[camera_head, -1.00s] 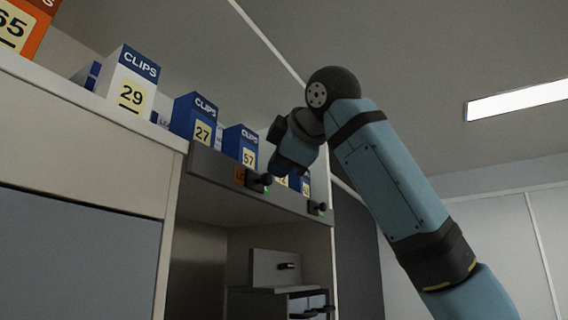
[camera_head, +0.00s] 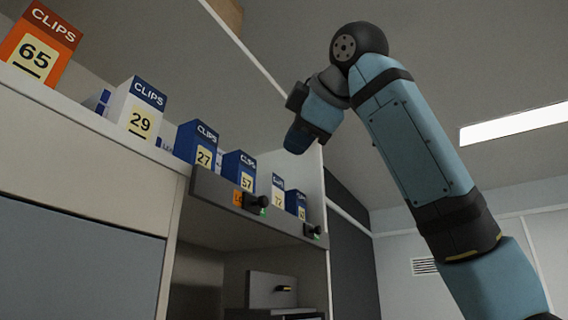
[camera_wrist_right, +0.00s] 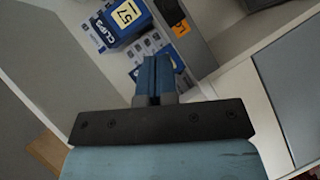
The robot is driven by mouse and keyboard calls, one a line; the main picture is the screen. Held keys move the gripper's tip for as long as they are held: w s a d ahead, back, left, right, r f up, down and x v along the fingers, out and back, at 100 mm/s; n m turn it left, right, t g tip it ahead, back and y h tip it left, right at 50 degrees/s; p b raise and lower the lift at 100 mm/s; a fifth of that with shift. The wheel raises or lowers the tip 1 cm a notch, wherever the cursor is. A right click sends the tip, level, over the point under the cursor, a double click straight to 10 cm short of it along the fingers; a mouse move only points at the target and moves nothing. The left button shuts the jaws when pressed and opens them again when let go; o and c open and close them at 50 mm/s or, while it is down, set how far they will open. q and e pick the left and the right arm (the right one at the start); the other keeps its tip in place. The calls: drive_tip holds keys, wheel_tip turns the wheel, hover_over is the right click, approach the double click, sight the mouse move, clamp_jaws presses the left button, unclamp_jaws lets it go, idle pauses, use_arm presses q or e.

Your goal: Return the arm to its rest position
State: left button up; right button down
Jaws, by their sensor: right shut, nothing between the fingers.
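My right arm (camera_head: 405,135) rises from the lower right in the head view and bends at a dark joint near the top. The right gripper (camera_head: 297,138) hangs from it, pointing down and left, in front of and above the shelf boxes. In the right wrist view its blue fingers (camera_wrist_right: 155,76) are together with nothing between them. My left gripper shows in neither view.
Cartons marked CLIPS stand along the shelf: orange 65 (camera_head: 38,48), white 29 (camera_head: 137,108), blue 27 (camera_head: 197,144) and blue 57 (camera_head: 239,170). Blue 57 also shows in the wrist view (camera_wrist_right: 113,22). Dark knobs (camera_head: 257,202) jut from the shelf edge. Space right of the shelf looks clear.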

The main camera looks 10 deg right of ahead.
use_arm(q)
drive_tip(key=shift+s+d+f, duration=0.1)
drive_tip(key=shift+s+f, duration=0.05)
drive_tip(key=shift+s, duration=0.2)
use_arm(e)
drive_tip(key=shift+s+r, duration=0.3)
drive_tip(key=shift+s, duration=0.45)
